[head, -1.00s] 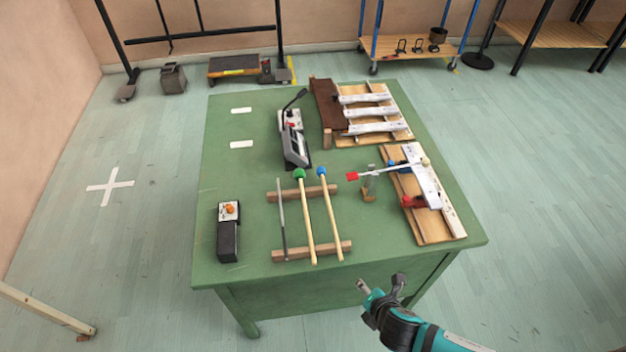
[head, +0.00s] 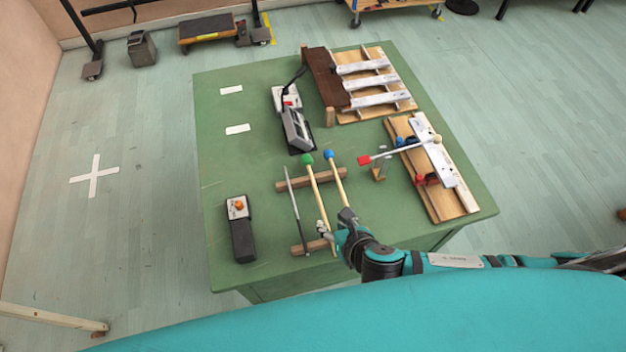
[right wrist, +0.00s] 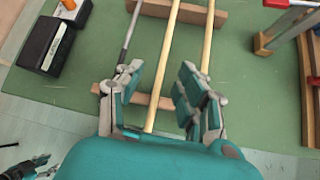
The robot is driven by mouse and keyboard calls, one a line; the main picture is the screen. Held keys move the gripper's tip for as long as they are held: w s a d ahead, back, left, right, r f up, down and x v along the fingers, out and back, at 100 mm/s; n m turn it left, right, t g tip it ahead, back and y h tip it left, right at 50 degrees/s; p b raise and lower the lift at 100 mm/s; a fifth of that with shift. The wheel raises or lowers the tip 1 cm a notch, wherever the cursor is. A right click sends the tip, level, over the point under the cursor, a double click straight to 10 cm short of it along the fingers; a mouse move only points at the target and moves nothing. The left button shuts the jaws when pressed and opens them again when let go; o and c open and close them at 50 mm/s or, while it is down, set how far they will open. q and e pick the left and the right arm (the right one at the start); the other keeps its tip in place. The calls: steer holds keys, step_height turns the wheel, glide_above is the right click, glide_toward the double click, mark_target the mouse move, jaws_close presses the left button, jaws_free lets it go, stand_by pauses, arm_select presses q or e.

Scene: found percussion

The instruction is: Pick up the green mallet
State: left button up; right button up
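The green mallet (head: 314,184) has a green ball head and a pale wooden shaft. It lies across two wooden rails on the green table, between a thin grey rod (head: 294,205) and a blue-headed mallet (head: 336,176). My right gripper (head: 333,222) is low over the near end of the mallets. In the right wrist view my right gripper (right wrist: 160,78) is open, with the green mallet's shaft (right wrist: 165,58) between its fingers and apart from both. The blue mallet's shaft (right wrist: 207,35) lies just right of the right finger. A dark and teal part, perhaps my left gripper (right wrist: 32,166), shows at the lower left.
The far rail (head: 310,180) and near rail (head: 298,249) carry the mallets. A black box with an orange knob (head: 241,232) stands left. A red-tipped beater on a wooden board (head: 440,204) is right. A grey device (head: 296,130) and wooden bar instrument (head: 368,88) stand behind.

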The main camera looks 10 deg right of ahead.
mark_target(325, 217)
steer(key=x, duration=0.3)
steer(key=shift+d, duration=0.2)
steer(key=x, duration=0.3)
steer(key=shift+w+f+p, duration=0.15)
steer(key=shift+f+p, duration=0.15)
steer(key=shift+p, duration=0.1)
steer(key=shift+w+f, duration=0.15)
steer(key=shift+f, duration=0.05)
steer(key=c, duration=0.7)
arm_select(q)
steer(key=w, duration=0.1)
steer(key=w+r, duration=0.1)
steer(key=w, duration=0.1)
steer(key=shift+w+d, duration=0.1)
arm_select(e)
jaws_close()
